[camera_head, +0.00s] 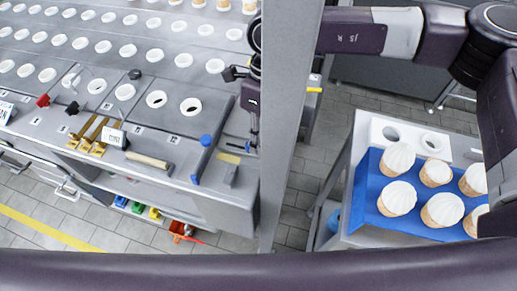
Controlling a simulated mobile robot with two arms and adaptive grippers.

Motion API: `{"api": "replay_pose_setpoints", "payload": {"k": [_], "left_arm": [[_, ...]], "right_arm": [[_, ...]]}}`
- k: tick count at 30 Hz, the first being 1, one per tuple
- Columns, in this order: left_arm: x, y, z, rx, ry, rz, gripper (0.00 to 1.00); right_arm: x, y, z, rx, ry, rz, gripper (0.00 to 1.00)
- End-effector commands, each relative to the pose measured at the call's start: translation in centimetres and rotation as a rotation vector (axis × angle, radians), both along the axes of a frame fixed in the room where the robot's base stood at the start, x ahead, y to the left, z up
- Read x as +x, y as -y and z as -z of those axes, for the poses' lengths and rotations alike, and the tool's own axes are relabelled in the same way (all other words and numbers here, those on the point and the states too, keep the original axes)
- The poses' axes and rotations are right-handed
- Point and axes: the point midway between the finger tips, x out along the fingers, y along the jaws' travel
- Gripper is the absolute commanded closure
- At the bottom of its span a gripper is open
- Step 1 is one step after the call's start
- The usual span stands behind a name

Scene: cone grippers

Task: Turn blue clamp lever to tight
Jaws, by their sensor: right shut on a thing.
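A blue lever (202,158) with rounded blue ends lies on the grey worktop at its right part, near the front edge. My right gripper (253,146) points down just right of it, over the worktop's right end and beside the grey column. The blue lever shows apart from its fingers. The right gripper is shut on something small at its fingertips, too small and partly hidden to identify. A yellow label and a small grey block (230,176) are near the lever. My left gripper is not in view.
A tall grey column (291,130) stands right beside my right gripper. The worktop holds rows of white rings, a wooden-handled tool (148,160), brass pieces (90,135), and red and black knobs. At right, a blue tray (371,205) holds several white-topped cones.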

Motion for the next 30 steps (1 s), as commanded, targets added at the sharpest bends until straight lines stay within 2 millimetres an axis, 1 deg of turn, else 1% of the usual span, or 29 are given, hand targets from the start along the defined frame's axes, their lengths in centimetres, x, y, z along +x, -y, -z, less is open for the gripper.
{"api": "replay_pose_setpoints", "payload": {"k": [1,9,26,27,30], "left_arm": [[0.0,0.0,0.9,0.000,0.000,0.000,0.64],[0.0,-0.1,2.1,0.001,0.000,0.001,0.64],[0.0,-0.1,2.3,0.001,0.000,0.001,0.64],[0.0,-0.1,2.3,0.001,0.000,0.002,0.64],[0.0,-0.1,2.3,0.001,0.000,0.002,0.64]], "right_arm": [[0.5,-0.3,0.2,0.010,0.011,-0.022,1.00],[0.6,-0.3,-0.1,0.012,0.012,-0.124,1.00],[0.6,-0.4,-0.3,0.011,0.012,-0.153,1.00],[0.6,-0.4,-0.3,0.011,0.012,-0.153,0.87],[0.6,-0.4,-0.3,0.011,0.010,-0.153,0.76]]}}
